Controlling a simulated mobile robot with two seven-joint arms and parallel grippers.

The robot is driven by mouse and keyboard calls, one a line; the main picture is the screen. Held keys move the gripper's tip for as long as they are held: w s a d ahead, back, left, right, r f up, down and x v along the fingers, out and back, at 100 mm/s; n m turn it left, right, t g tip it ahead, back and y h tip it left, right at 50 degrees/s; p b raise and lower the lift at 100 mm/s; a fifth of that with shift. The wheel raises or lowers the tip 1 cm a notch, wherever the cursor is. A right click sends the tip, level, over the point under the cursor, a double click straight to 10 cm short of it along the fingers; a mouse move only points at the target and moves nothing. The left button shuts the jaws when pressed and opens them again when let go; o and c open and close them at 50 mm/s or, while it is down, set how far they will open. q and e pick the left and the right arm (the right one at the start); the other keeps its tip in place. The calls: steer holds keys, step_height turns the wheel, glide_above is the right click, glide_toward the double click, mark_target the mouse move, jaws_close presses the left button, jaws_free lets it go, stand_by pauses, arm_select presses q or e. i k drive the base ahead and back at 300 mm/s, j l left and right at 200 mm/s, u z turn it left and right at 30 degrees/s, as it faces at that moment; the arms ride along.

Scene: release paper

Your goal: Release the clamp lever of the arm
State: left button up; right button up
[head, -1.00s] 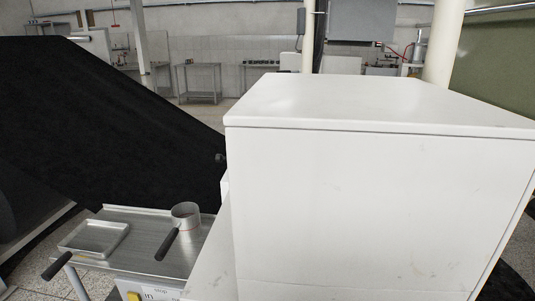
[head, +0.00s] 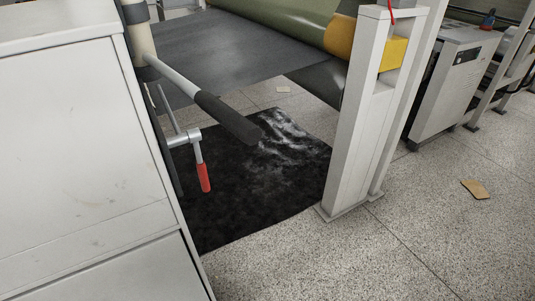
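A grey arm with a black grip (head: 228,115) sticks out from a pale upright post (head: 140,38) at the left of the head view, slanting down to the right. Below it, a clamp lever with a red handle (head: 204,178) hangs down from a metal joint (head: 185,138) beside the white cabinet. The lever's red end points downward and touches nothing that I can see. Neither of my grippers is in view.
A large white cabinet (head: 75,140) fills the left side. A black mat (head: 270,175) lies on the speckled floor. A white machine post (head: 358,130) stands right of it, near a roller with a yellow end (head: 345,38). Floor at the lower right is mostly clear, with a brown scrap (head: 475,189).

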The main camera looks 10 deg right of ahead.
mark_target(194, 135)
steer(key=i+l+u, duration=0.2)
steer(key=l, duration=0.5)
steer(key=i+l+u, duration=0.1)
steer(key=l+u, duration=0.15)
steer(key=l, duration=0.45)
steer(key=i+l+u, duration=0.2)
steer(key=l, duration=0.55)
steer(key=k+j, duration=0.05)
steer(key=k, duration=0.05)
